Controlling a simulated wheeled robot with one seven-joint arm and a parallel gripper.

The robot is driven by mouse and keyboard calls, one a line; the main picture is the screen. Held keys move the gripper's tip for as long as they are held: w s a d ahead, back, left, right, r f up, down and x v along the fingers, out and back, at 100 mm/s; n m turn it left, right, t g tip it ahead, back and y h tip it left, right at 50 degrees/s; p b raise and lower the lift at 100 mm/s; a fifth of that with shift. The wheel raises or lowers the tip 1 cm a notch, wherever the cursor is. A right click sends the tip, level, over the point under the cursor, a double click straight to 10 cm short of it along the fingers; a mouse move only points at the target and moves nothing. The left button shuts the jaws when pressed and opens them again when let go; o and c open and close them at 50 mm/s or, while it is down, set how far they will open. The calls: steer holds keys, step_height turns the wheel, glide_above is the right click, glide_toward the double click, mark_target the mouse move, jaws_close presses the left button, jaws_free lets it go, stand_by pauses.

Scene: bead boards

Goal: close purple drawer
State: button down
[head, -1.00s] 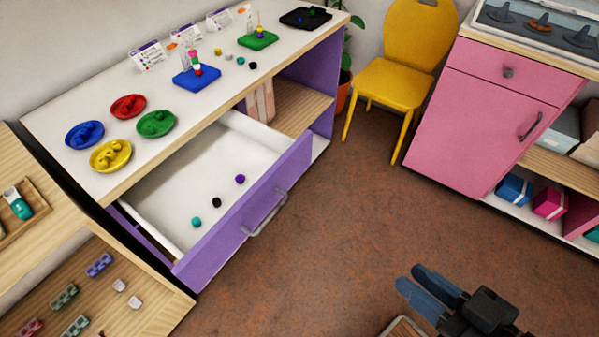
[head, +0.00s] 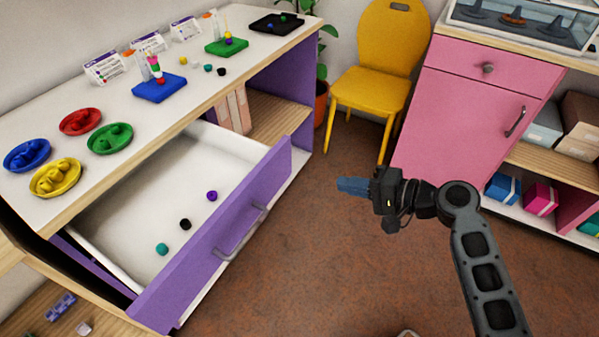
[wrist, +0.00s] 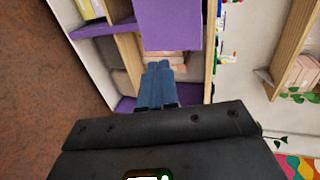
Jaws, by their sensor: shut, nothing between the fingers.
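The purple drawer (head: 190,277) stands pulled out of the white-topped cabinet in the head view. Its white inside holds a teal bead (head: 162,249), a black bead (head: 185,224) and a purple bead (head: 212,196). A grey bar handle (head: 240,232) is on its front. My gripper (head: 341,186) is to the right of the drawer front, apart from it, with its blue fingers pointing left. The fingers are shut and empty. In the wrist view the gripper's blue fingers (wrist: 156,70) are together, pointing toward the cabinet's purple and wooden parts.
The cabinet top (head: 120,160) carries coloured bead dishes, bead boards and cards. A yellow chair (head: 375,75) and a pink cabinet (head: 470,125) stand at the back right. A wooden shelf unit (head: 100,322) is at the lower left. The brown floor (head: 320,270) before the drawer is clear.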

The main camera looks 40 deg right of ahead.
mark_target(283, 168)
steer(key=x, duration=0.4)
steer(key=r+x, duration=0.1)
steer(key=x, duration=0.4)
steer(key=p+x, duration=0.1)
steer(key=x, duration=0.4)
steer(key=shift+w+r, duration=0.25)
steer(key=shift+r, duration=0.05)
steer(key=shift+w, duration=0.1)
steer(key=w+a+b, duration=0.2)
steer(key=w, duration=0.5)
steer(key=w+a+b, duration=0.2)
steer(key=w, duration=0.5)
steer(key=w+a+b, duration=0.2)
steer(key=w+a, duration=0.1)
steer(key=w, duration=0.5)
steer(key=shift+a, duration=0.1)
steer(key=shift+w+a, duration=0.15)
steer(key=shift+w, duration=0.4)
steer(key=shift+a+r+b, duration=0.1)
steer(key=shift+r+b, duration=0.05)
steer(key=shift+b, duration=0.15)
steer(key=shift+w+r, duration=0.1)
steer(key=shift+w, duration=0.05)
